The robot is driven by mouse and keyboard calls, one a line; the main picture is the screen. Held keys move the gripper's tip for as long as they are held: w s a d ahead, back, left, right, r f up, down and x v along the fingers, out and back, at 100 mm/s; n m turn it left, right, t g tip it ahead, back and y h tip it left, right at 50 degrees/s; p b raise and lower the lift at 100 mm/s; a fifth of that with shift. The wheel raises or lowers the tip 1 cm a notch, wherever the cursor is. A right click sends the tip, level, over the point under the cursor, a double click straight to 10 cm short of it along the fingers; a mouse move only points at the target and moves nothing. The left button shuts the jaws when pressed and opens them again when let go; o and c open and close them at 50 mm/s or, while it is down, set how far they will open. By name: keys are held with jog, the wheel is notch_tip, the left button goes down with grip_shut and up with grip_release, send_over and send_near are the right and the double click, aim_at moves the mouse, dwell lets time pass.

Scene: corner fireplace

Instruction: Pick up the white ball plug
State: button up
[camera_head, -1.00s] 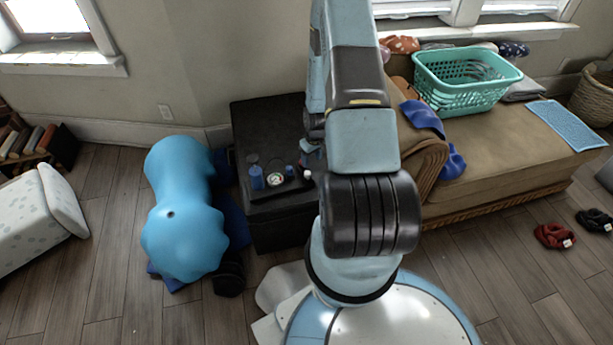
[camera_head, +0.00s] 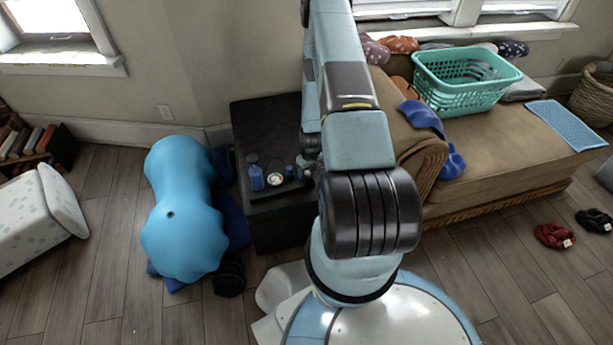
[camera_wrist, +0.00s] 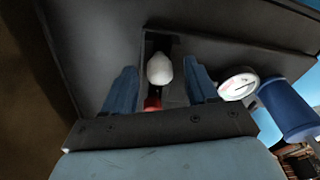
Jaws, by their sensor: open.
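The white ball plug (camera_wrist: 160,69) shows in the wrist view as a rounded white piece, near the tips of my gripper (camera_wrist: 160,85). The blue fingers stand apart on either side of it, and it lies between them in the picture. I cannot tell how far below or ahead of the fingers it is. A small red piece (camera_wrist: 153,104) shows just under it. In the head view my arm hides the plug, and my gripper (camera_head: 306,165) is only partly seen, over the dark table's right side.
The black table (camera_head: 262,112) holds a blue bottle (camera_head: 256,178), a round gauge (camera_head: 274,178) and a small blue item (camera_head: 289,171) beside my gripper. A large light-blue inflated object (camera_head: 185,215) stands left of the table. The brown sofa (camera_head: 500,165) is on the right, carrying a turquoise basket (camera_head: 466,90).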

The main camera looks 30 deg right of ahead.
jog(key=shift+c, duration=0.2)
grip_shut()
dwell(0.4)
